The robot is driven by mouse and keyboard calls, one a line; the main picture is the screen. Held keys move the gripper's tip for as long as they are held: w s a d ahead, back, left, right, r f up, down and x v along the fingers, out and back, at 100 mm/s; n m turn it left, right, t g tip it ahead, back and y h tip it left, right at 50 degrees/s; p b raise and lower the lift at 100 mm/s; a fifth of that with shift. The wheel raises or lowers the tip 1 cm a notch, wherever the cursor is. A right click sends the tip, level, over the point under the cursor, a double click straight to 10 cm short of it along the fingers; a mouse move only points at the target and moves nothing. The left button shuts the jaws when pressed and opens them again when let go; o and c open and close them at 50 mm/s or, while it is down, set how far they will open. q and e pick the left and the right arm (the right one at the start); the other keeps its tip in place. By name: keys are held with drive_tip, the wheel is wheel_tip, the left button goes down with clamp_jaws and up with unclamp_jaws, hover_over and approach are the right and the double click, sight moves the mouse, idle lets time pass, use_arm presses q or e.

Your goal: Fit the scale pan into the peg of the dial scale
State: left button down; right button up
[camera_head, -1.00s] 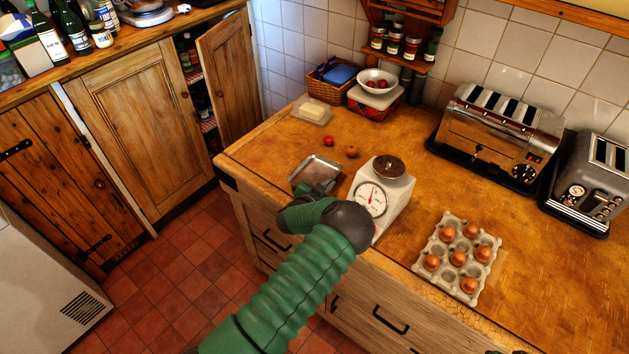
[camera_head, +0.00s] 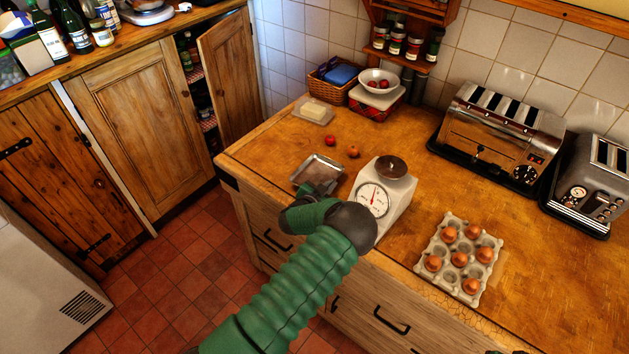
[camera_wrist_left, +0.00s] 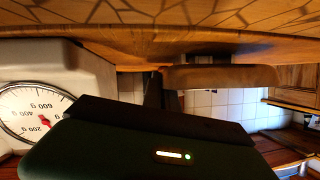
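The scale pan (camera_head: 316,168), a square shiny metal tray, is at the counter's front edge, left of the dial scale. The white dial scale (camera_head: 396,206) stands upright with a round dark top (camera_head: 391,168); no separate peg can be made out. My left gripper (camera_head: 324,187) is at the pan's near edge, mostly hidden by my green arm; whether its fingers are closed on the pan cannot be told. In the upside-down left wrist view, the scale's dial (camera_wrist_left: 32,112) is at left, and a brownish slab (camera_wrist_left: 220,77), perhaps the pan edge-on, is ahead.
An egg tray (camera_head: 459,258) is right of the scale. A toaster (camera_head: 502,125) stands at the back right. The counter (camera_head: 290,148) is clear behind the scale.

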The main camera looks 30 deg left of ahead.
use_arm(q)
drive_tip(key=shift+d, duration=0.55)
use_arm(e)
drive_tip(key=shift+w+d+f, duration=0.1)
drive_tip(key=shift+d+f, duration=0.05)
drive_tip(key=shift+d, duration=0.45)
use_arm(q)
drive_tip(key=shift+a, duration=0.15)
use_arm(e)
drive_tip(key=shift+a, duration=0.1)
